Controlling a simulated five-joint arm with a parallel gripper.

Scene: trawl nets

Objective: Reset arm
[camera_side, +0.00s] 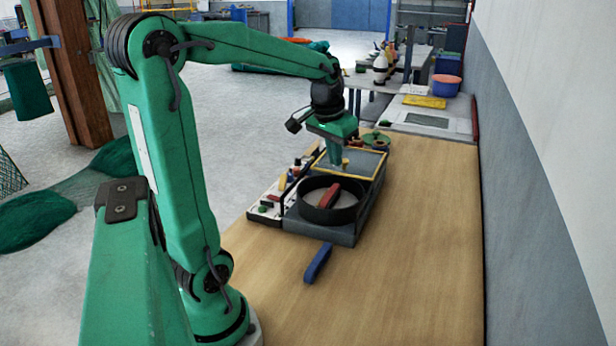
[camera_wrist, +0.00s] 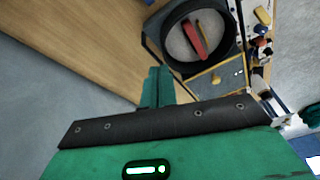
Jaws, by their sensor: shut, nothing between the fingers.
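My green arm reaches over the wooden table from the left in the side view. My gripper (camera_side: 335,158) points down above the far part of a grey station with a round black bowl (camera_side: 310,207). Its green fingers also show in the wrist view (camera_wrist: 157,82), shut with nothing between them. A red object (camera_side: 330,195) lies inside the bowl, apart from the gripper. It also shows in the wrist view (camera_wrist: 194,39), beside a thin brown strip. The gripper partly hides the yellow-edged tray (camera_side: 371,165) behind the bowl.
A blue object (camera_side: 317,263) lies on the table in front of the station. A white rack of small items (camera_side: 268,207) stands left of the bowl. Green and dark rolls (camera_side: 376,140) sit behind the tray. The table's right side is clear up to the wall.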

